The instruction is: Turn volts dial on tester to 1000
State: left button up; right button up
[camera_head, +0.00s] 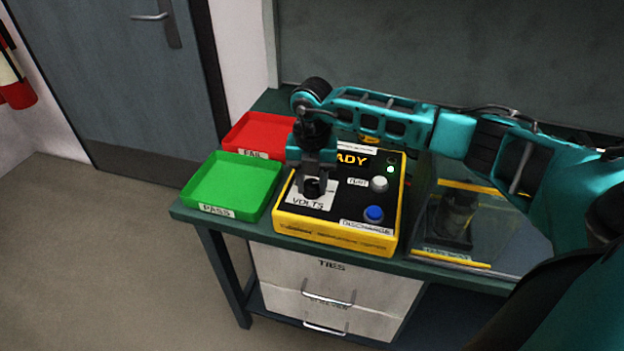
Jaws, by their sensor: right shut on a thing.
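The tester (338,236) is a yellow box with a black top on the bench, with a partly covered display reading "ADY" and a lit green light. Its black volts dial (314,188) sits on a white plate labelled VOLTS (309,203) at the left of the top. My right gripper (313,184) points down over the dial and is shut on it. The gripper hides most of the dial and its scale, so the setting cannot be read. My left gripper is not in view.
A green PASS tray (232,209) and a red FAIL tray (238,133) stand left of the tester. The tester also has a white button (380,184) and a blue DISCHARGE button (374,213). A clear box with yellow edges (462,263) stands at the right.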

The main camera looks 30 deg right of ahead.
aim_at(312, 184)
jog(key=shift+w+r, duration=0.1)
dwell(0.3)
jog(key=o, duration=1)
jog(key=shift+o, duration=0.2)
notch_tip(312, 184, up, 13)
dwell(0.3)
